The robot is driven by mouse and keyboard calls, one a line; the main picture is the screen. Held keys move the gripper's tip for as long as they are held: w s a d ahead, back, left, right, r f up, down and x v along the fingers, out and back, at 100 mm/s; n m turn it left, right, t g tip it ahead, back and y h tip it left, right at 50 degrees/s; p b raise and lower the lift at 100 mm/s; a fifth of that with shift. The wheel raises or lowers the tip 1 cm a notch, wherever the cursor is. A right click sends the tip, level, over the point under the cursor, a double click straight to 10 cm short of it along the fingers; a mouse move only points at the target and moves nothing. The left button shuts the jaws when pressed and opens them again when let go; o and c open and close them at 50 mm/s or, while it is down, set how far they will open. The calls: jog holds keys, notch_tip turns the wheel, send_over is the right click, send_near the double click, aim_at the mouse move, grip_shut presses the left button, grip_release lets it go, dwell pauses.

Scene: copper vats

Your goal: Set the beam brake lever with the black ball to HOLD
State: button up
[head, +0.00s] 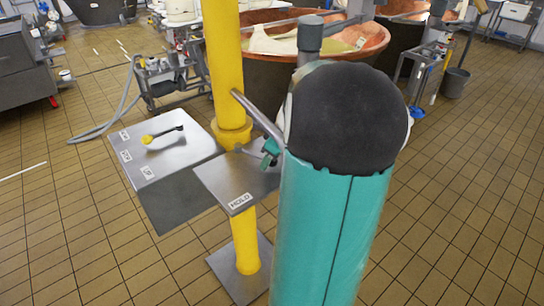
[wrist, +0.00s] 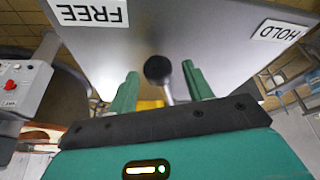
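The grey plate (head: 222,184) of the beam brake is fixed to a yellow post and carries a HOLD label (head: 240,201) at its front corner. In the wrist view, a FREE label (wrist: 88,12) is at the upper left and a HOLD label (wrist: 283,30) at the upper right, both upside down. The black ball (wrist: 158,68) of the lever is between them, nearer FREE. My gripper (wrist: 160,85) is open, its two teal fingers either side of the lever rod, with gaps visible. In the head view my gripper (head: 270,152) is at the plate, partly hidden by my arm.
The yellow post (head: 224,60) stands beside my arm. A low metal box (head: 165,150) with a yellow-balled lever (head: 148,139) and several labels is to its left. A copper vat (head: 258,50) stands behind. Tiled floor is open at right and front left.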

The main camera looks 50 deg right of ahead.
jog(key=shift+s+r, duration=0.1)
jog(key=shift+r, duration=0.15)
jog(key=s, duration=1.2)
jog(key=shift+d+r, duration=0.3)
jog(key=shift+d, duration=0.1)
jog(key=shift+s, duration=0.1)
